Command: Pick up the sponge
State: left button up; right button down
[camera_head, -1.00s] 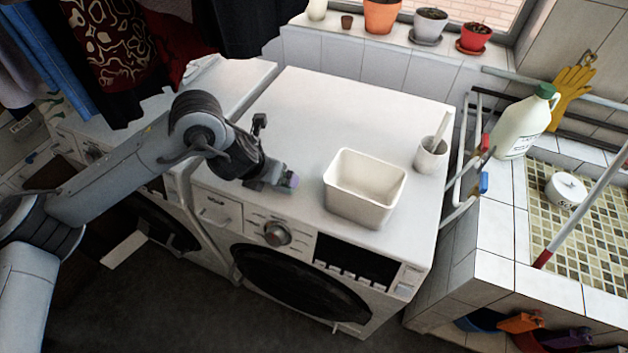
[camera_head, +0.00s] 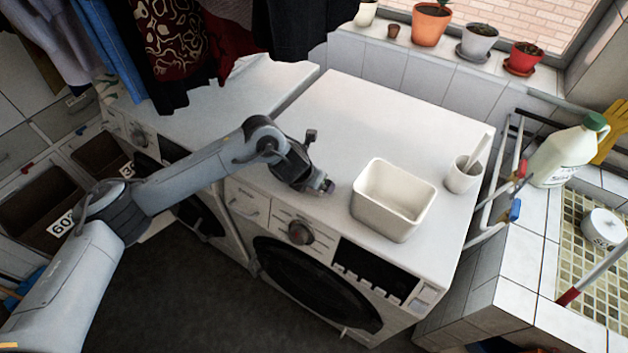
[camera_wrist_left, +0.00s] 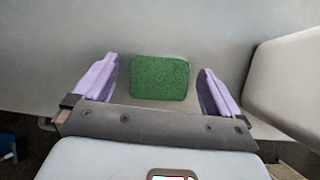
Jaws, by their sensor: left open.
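A green rectangular sponge (camera_wrist_left: 160,77) lies flat on the pale washing machine top in the left wrist view. My left gripper (camera_wrist_left: 160,66) is open, with one purple finger on each side of the sponge and a gap visible on both sides. In the head view my left gripper (camera_head: 326,187) is low over the front edge of the washing machine, left of the white container. The sponge cannot be made out there, as my gripper hides that spot. My right gripper is not in view.
The white open container (camera_head: 394,200) stands just right of my left gripper. Its side also shows in the left wrist view (camera_wrist_left: 285,75). A white cup (camera_head: 463,176) stands farther right. The machine top (camera_head: 350,115) is clear behind. Clothes (camera_head: 190,50) hang at the back left.

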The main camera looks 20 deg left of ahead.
pick_arm(q)
jog(key=shift+w+f, duration=0.2)
jog(key=shift+f, duration=0.2)
jog(key=c, duration=1.1)
jog(key=shift+o, duration=0.2)
jog(key=shift+r, duration=0.15)
notch_tip(320, 180, up, 8)
jog(key=shift+r+b, duration=0.15)
jog(key=shift+b, duration=1.05)
jog(key=shift+r, duration=0.75)
